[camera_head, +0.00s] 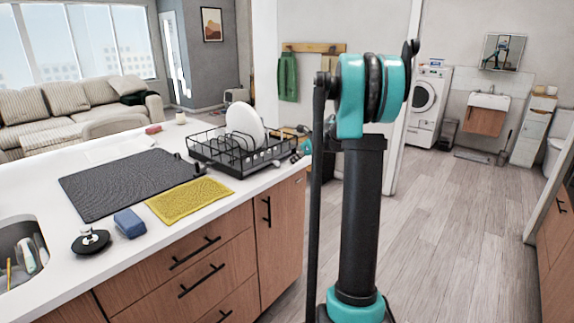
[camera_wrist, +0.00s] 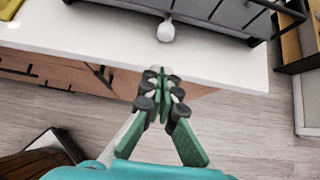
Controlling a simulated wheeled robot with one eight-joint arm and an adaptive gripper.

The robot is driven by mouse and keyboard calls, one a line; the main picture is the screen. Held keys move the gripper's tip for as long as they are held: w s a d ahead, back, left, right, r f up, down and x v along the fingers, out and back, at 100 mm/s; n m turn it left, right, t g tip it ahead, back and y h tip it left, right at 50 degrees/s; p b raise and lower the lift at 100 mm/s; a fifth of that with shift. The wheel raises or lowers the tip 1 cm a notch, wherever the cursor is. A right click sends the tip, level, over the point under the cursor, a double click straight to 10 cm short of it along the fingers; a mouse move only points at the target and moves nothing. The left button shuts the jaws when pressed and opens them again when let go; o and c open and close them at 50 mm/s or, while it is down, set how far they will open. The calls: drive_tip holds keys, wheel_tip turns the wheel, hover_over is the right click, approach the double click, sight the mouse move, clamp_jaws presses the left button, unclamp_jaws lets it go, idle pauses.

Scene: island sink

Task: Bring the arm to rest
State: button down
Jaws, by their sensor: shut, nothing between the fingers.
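My gripper (camera_wrist: 162,78) shows in the wrist view with its green fingers closed together and nothing between them. Its tips appear above the white countertop's edge, beside the black dish rack; the exact height is hard to judge. In the head view my upright arm stands in the middle, right of the island, and its teal joint is at the top. A small teal part shows near the rack's right end, but the gripper itself is not clear there.
The island countertop (camera_head: 120,271) holds the dish rack (camera_head: 203,158) with a white plate (camera_head: 245,128), a dark mat (camera_head: 125,182), a yellow cloth (camera_head: 189,200), a blue sponge (camera_head: 129,223) and a sink (camera_head: 20,240). Open wooden floor (camera_head: 450,225) lies to the right.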

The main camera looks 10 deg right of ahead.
drive_tip(key=v, duration=0.6)
drive_tip(key=s+a+f+n+g+h, duration=0.1)
drive_tip(key=s+a+f+n, duration=0.2)
drive_tip(key=s+n, duration=0.3)
drive_tip(key=s+a+f+n+h, duration=0.1)
drive_tip(key=s+a+f+n, duration=0.25)
drive_tip(key=s, duration=0.45)
drive_tip(key=s+a+f+n+g+h, duration=0.1)
drive_tip(key=s+a+f+n, duration=0.15)
drive_tip(key=s+n, duration=0.45)
drive_tip(key=s+f+n+h, duration=0.1)
drive_tip(key=s+f+n, duration=0.4)
drive_tip(key=s, duration=0.4)
drive_tip(key=s+f+n+h, duration=0.1)
drive_tip(key=s+f+n, duration=0.4)
drive_tip(key=s, duration=0.5)
drive_tip(key=shift+n+g+h, duration=0.3)
drive_tip(key=shift+n+g, duration=0.1)
drive_tip(key=shift+n, duration=0.55)
